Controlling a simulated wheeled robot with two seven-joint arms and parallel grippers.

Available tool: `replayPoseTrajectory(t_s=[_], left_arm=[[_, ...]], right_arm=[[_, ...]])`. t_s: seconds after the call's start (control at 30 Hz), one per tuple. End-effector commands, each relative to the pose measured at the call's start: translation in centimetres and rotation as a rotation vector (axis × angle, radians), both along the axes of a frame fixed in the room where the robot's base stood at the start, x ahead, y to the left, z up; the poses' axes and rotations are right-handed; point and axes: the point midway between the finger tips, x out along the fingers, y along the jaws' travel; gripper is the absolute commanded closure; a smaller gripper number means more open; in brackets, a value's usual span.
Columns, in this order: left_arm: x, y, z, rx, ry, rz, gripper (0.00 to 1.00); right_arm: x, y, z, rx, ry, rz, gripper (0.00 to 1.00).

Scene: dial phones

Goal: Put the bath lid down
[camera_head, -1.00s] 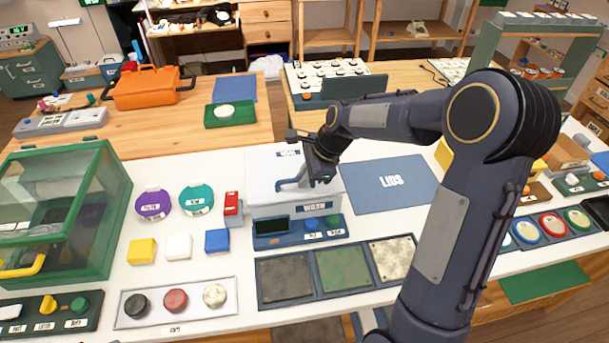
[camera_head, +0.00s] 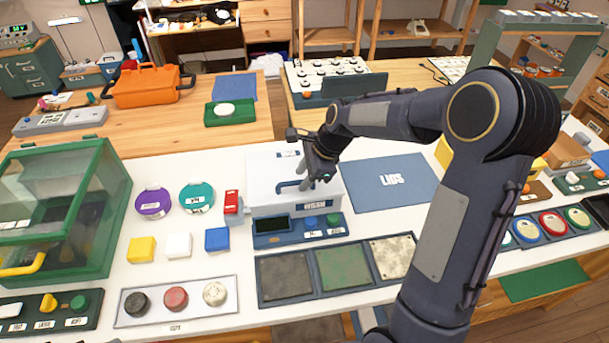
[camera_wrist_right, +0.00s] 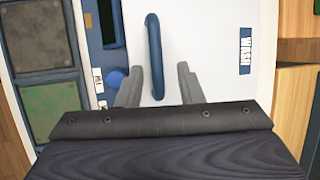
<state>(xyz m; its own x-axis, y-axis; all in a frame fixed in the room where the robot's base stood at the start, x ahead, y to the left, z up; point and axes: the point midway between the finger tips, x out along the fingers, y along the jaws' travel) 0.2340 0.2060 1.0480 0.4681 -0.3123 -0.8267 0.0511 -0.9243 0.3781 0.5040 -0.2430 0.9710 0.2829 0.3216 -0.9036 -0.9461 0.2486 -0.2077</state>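The bath lid (camera_head: 262,180) is a white cover with a blue bar handle (camera_head: 288,185). It lies on the bath marked WASH, behind the bath's blue control panel (camera_head: 270,240). My right gripper (camera_head: 312,180) is at the right end of the handle. In the right wrist view, its grey fingers (camera_wrist_right: 160,88) stand apart on either side of the handle (camera_wrist_right: 154,45), with gaps showing. The white lid surface (camera_wrist_right: 210,50) fills the middle of that view. My left gripper is not in view.
A bare blue mat marked LIDS (camera_head: 385,170) lies right of the bath. Purple (camera_head: 153,203) and teal (camera_head: 197,198) round lids and a red block (camera_head: 231,200) stand to the left. Three framed square pads (camera_head: 345,268) lie in front. My right arm covers the right side.

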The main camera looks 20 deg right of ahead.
Motion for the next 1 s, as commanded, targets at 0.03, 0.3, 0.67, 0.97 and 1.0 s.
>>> replayPoseTrajectory(t_s=[0.03,0.3,0.67,0.97,1.0], left_arm=[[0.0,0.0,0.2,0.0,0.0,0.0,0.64],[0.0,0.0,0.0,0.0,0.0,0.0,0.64],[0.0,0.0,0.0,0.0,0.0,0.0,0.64],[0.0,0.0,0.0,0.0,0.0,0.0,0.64],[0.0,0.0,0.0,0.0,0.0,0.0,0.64]], right_arm=[[-0.1,-0.2,0.9,-0.001,-0.004,-0.001,0.66],[-1.7,-2.1,6.1,-0.002,-0.008,-0.002,0.66],[-3.3,-3.7,10.8,-0.001,-0.004,0.002,0.66],[-11.2,-1.9,13.0,-0.135,-0.219,0.406,0.66],[-13.1,-1.3,13.0,-0.175,-0.272,0.509,0.66]])
